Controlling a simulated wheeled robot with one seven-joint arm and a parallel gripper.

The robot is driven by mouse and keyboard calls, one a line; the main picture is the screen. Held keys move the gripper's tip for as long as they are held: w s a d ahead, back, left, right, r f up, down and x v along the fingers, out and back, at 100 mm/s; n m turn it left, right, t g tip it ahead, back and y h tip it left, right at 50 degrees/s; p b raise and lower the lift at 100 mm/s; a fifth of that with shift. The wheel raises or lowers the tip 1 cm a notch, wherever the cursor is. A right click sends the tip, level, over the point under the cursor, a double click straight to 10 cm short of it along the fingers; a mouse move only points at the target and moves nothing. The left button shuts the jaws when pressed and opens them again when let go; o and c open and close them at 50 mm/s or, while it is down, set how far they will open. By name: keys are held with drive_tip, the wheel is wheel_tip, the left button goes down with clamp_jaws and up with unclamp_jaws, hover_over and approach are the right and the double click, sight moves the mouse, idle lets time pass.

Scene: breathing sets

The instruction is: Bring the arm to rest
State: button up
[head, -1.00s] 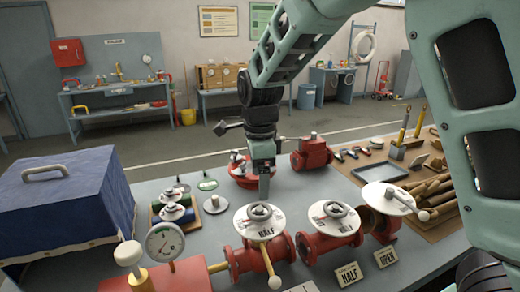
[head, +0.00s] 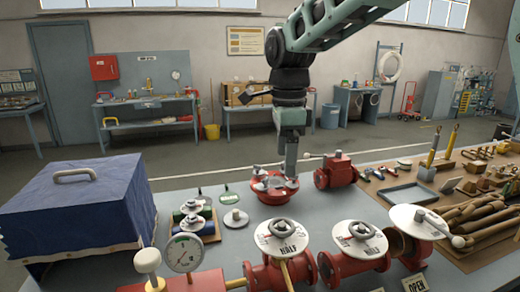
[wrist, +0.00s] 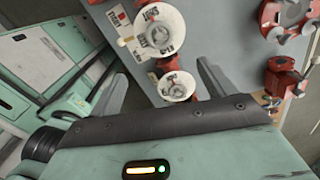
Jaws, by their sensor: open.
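My gripper (head: 290,165) hangs from my pale green arm over the back middle of the grey table, fingers down. In the head view it overlaps a red flanged valve part (head: 268,187) behind the white dials; whether it touches cannot be told there.
A blue covered box (head: 80,215) stands at the left. A pressure gauge (head: 185,252) and red valves with white dials, one marked HALF (head: 282,240), line the front. Another red valve (head: 335,172) stands right of my gripper. Tools and wooden pieces (head: 480,210) fill the right side.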

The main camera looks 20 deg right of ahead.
drive_tip(key=s+a+f+n+b, duration=0.3)
drive_tip(key=s+f+n+b, duration=0.2)
drive_tip(key=s+f+n, duration=0.6)
drive_tip(key=s+a+f+n+b, duration=0.3)
drive_tip(key=s+f+n+b, duration=0.2)
drive_tip(key=s+f+n, duration=0.6)
drive_tip(key=s+n, duration=0.5)
drive_tip(key=n, duration=0.1)
drive_tip(key=shift+a+f+y+b, duration=0.25)
drive_tip(key=shift+f+y+b, duration=0.05)
drive_tip(key=shift+f+b, duration=0.05)
drive_tip(key=shift+w, duration=0.1)
